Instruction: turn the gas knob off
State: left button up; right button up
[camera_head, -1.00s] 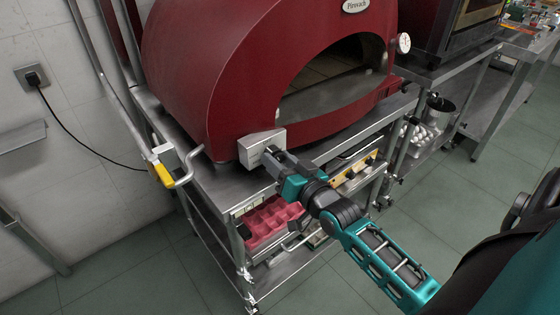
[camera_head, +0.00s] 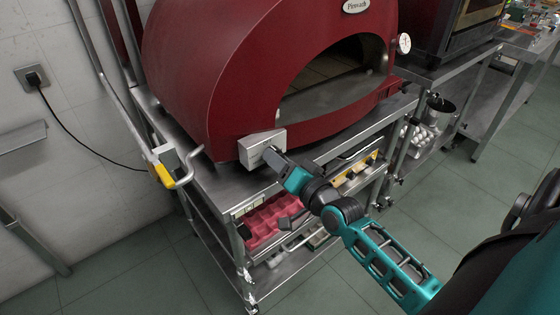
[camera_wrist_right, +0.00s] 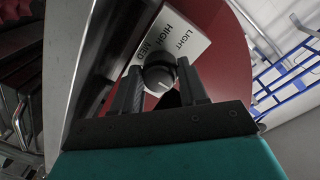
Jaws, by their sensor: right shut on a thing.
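The black gas knob (camera_wrist_right: 159,78) sits on a pale control box (camera_head: 257,148) at the lower front of the red oven (camera_head: 225,85). In the right wrist view, the box's face (camera_wrist_right: 180,40) carries the words LIGHT, HIGH and MED beside the knob. My right gripper (camera_head: 272,155) is at this box, with one finger on each side of the knob, shut on it. In the head view the knob is hidden behind the gripper. My left gripper is not in view.
The oven stands on a steel table (camera_head: 215,180) with a red tray (camera_head: 270,220) on a shelf below. A pipe with a yellow-handled valve (camera_head: 163,173) runs down the left wall. A second oven (camera_head: 455,30) stands at the back right. Green floor is open in front.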

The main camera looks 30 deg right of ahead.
jog(key=o, duration=1.1)
jog(key=shift+c, duration=0.2)
jog(key=shift+s, duration=0.1)
jog(key=s, duration=1.2)
jog(key=shift+s+d+r, duration=0.2)
jog(key=shift+s+r, duration=0.15)
jog(key=s+a+f+n+g, duration=0.1)
jog(key=a+f+n+g, duration=0.2)
jog(key=a+f+n, duration=0.2)
jog(key=s+a+f+n+g+y, duration=0.1)
jog(key=s+a+f+n+g, duration=0.1)
jog(key=a+f+n, duration=0.4)
notch_tip(320, 180, down, 6)
jog(key=shift+s+a+r+g+y, duration=0.25)
jog(key=shift+s+a+g+y, duration=0.05)
jog(key=shift+a+g, duration=0.45)
